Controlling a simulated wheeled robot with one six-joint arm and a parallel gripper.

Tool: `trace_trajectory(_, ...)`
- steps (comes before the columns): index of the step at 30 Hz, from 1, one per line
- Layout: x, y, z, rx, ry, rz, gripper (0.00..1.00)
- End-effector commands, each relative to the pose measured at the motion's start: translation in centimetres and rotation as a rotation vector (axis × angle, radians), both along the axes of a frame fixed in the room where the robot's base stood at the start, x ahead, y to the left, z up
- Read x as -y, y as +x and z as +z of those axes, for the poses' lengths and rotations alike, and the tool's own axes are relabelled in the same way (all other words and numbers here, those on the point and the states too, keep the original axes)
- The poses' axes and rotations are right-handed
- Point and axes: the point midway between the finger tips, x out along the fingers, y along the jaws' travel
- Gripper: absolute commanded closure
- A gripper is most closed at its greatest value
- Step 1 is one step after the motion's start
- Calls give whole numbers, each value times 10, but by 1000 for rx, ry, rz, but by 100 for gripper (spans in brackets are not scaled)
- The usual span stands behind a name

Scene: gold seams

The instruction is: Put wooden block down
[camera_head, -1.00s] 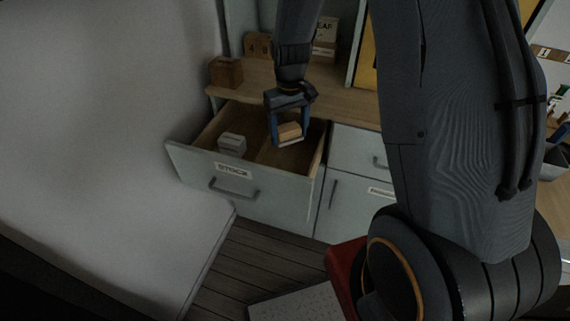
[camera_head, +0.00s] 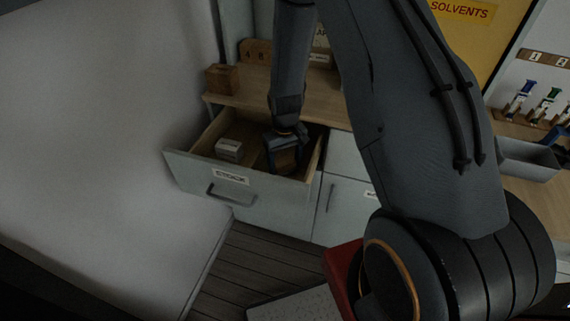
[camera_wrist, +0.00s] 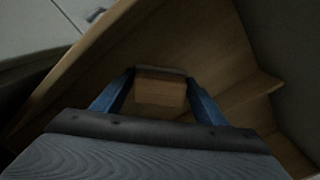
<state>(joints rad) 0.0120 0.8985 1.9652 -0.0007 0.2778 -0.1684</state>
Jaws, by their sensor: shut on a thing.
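The wooden block (camera_wrist: 160,91) is between my gripper's two blue fingers in the wrist view. My gripper (camera_head: 285,168) is shut on it and reaches down into the right part of the open drawer (camera_head: 215,175), which is labelled STOCK. In the head view the block (camera_head: 284,160) is dark and partly hidden by the gripper. I cannot tell whether the block touches the drawer floor. A pale grey block (camera_head: 229,150) lies in the left part of the same drawer.
A wooden counter (camera_head: 245,84) stands behind the drawer, with a brown wooden box (camera_head: 222,79) at its left. A large pale surface (camera_head: 100,120) fills the left. Closed cabinet fronts (camera_head: 343,190) stand right of the drawer. A grey bin (camera_head: 528,160) is at the far right.

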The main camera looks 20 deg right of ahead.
Motion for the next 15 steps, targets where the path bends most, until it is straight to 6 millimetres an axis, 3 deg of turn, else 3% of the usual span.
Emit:
trace_trajectory(14,0,0,-9,0,0,0,60)
trace_trajectory(15,0,0,-10,0,0,0,33)
